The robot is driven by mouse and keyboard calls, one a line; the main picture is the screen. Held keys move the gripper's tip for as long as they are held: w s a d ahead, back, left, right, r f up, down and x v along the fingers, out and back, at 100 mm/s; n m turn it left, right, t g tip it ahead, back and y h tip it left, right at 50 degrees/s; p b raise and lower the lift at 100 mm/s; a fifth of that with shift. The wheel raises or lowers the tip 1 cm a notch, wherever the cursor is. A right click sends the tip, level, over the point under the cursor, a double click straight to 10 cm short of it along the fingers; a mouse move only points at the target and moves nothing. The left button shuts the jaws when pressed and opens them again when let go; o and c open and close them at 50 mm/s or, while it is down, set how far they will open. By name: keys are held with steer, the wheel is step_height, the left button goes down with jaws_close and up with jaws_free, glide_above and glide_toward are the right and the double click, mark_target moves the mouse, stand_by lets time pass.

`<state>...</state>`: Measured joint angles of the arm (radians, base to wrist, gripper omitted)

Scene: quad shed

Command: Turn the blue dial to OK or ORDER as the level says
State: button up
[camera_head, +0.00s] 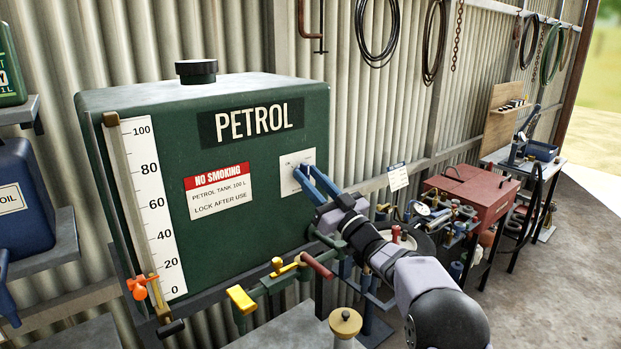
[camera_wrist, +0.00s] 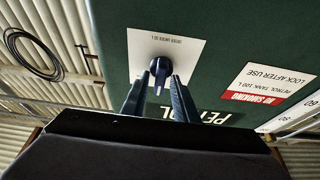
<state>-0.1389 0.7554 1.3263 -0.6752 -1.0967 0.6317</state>
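The plate carries small upside-down print, seemingly "ORDER UNDER" and a number I cannot read surely. My gripper (camera_wrist: 158,84) is open, with one fingertip on each side of the dial and gaps visible. In the head view my blue fingers (camera_head: 316,180) reach the plate and cover part of the dial. The level gauge (camera_head: 152,210) is marked 0 to 100; its tube looks yellowish near the bottom, around 10.
An orange fitting (camera_head: 141,286) is at the gauge's lower end. Pipework with a yellow handle (camera_head: 241,299) and a red handle (camera_head: 317,265) runs below the tank, close under my arm.

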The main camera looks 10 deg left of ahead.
steer(key=c, duration=0.3)
steer(key=shift+m+t+b, duration=0.35)
steer(key=shift+m+t, duration=0.05)
steer(key=shift+m, duration=0.2)
steer(key=m+h+b, duration=0.1)
steer(key=m, duration=0.1)
steer(key=shift+m+t, duration=0.3)
steer(key=shift+m, duration=0.1)
steer(key=m+t+h+b, duration=0.1)
steer(key=m+h, duration=0.2)
steer(key=m, duration=0.1)
steer(key=shift+m, duration=0.3)
steer(key=shift+m+h, duration=0.8)
steer(key=shift+m, duration=1.2)
steer(key=shift+c, duration=0.2)
